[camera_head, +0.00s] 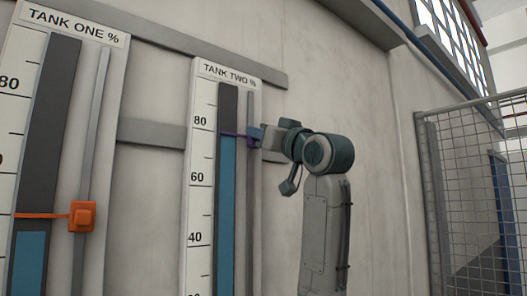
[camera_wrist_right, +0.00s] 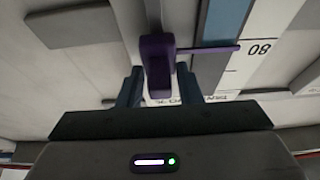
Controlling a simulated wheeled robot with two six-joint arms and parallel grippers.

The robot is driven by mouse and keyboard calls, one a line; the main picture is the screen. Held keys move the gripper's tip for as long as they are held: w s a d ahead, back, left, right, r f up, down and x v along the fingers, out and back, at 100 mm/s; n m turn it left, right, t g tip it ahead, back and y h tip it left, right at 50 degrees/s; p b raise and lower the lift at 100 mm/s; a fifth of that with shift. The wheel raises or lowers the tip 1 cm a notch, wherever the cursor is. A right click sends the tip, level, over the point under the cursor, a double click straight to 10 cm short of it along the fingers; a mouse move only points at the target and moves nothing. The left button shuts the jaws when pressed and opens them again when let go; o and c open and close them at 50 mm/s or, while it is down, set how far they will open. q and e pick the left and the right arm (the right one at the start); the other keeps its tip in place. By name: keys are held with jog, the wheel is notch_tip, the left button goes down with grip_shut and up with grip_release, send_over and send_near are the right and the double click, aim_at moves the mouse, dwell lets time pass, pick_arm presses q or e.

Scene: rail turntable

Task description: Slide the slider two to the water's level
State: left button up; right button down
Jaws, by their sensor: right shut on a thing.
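The tank two gauge (camera_head: 201,150) is a white scale board with a dark column and blue water (camera_head: 227,200) up to a little below the 80 mark. Slider two (camera_head: 250,141) is purple, on a grey vertical rail, and its thin pointer lies about level with the water's top edge. In the right wrist view the purple slider (camera_wrist_right: 158,62) is between the two fingers, and its pointer crosses near the blue-dark boundary. My right gripper (camera_head: 257,134) is shut on it; the fingers also show in the wrist view (camera_wrist_right: 159,84). My left gripper is not in view.
The tank one gauge (camera_head: 110,70) stands at the left with an orange slider (camera_head: 82,216), its pointer slightly above that tank's water. Grey horizontal rails (camera_head: 150,133) run along the wall. A wire mesh fence (camera_head: 470,190) stands at the right.

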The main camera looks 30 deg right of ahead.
jog(key=shift+r, duration=0.15)
jog(key=c, duration=1.3)
grip_release()
jog(key=shift+s, duration=0.1)
jog(key=shift+s+f+b, duration=0.25)
jog(key=shift+b, duration=0.1)
jog(key=b+v, duration=0.6)
jog(key=v, duration=0.4)
jog(key=shift+d+r, duration=0.1)
jog(key=shift+r, duration=0.05)
